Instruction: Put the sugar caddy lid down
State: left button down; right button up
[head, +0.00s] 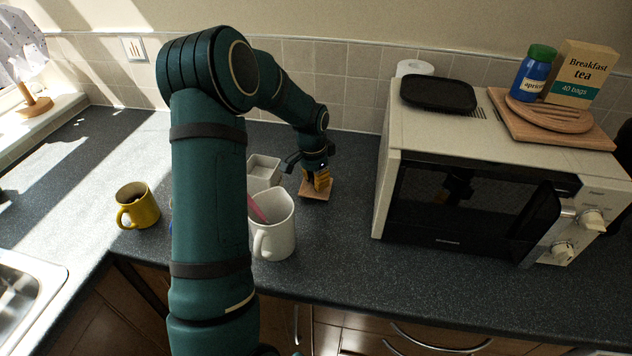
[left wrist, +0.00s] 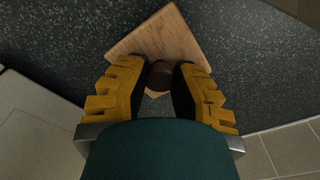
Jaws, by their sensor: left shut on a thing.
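The sugar caddy lid is a square of light wood (head: 313,194) at the middle of the counter in the head view. In the left wrist view the lid (left wrist: 158,36) shows with its round dark brown knob (left wrist: 160,74). My left gripper (head: 318,182) is above the lid, its yellow-padded fingers shut on the knob. The lid looks level and on or very close to the counter; I cannot tell whether it touches. An open-topped white square pot (head: 263,165), which looks like the caddy, stands just left of it, partly behind my arm. My right gripper is out of view.
A white mug (head: 281,233) with a pink thing inside stands in front of the pot. A yellow mug (head: 144,211) is farther left. The microwave (head: 400,135) bounds the right side. Some dark counter (head: 335,238) is clear before the lid.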

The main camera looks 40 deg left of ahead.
aim_at(313, 180)
pick_arm(q)
jog(key=shift+f, duration=0.35)
jog(key=shift+f, duration=0.15)
jog(key=c, duration=0.9)
grip_release()
jog(key=shift+r, duration=0.35)
notch_tip(313, 180, up, 12)
jog(key=s+p, duration=0.1)
jog(key=shift+f, duration=0.2)
